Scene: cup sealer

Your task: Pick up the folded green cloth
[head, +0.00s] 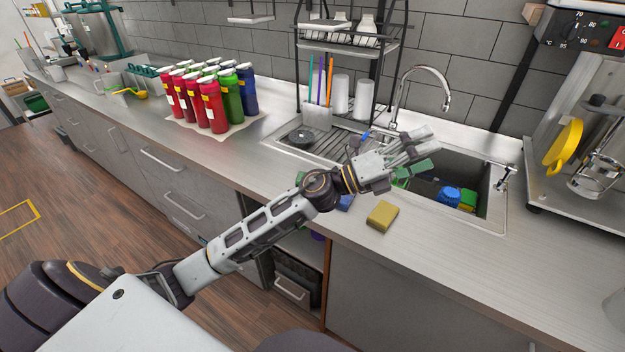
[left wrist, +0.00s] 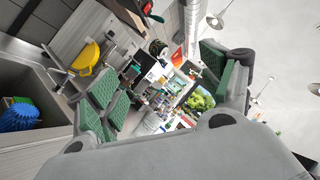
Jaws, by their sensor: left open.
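A small green patch (head: 300,177) shows at the counter's front part, mostly hidden behind my left arm in the head view. It may be the folded green cloth, but too little shows to tell. My left gripper (head: 428,150) is open above the sink, to the right of this patch and apart from it. The left wrist view shows its spread fingers with green inner pads (left wrist: 102,90) and nothing between them. The green pieces by the gripper in the head view appear to be these pads. My right gripper is not in view.
A yellow sponge (head: 382,216) and a partly hidden blue piece (head: 345,202) lie near the counter's front edge. The sink (head: 480,172) holds a blue brush (head: 448,196). A faucet (head: 425,72) and drying rack stand behind. Several bottles (head: 212,105) stand left; the counter right of the sponge is clear.

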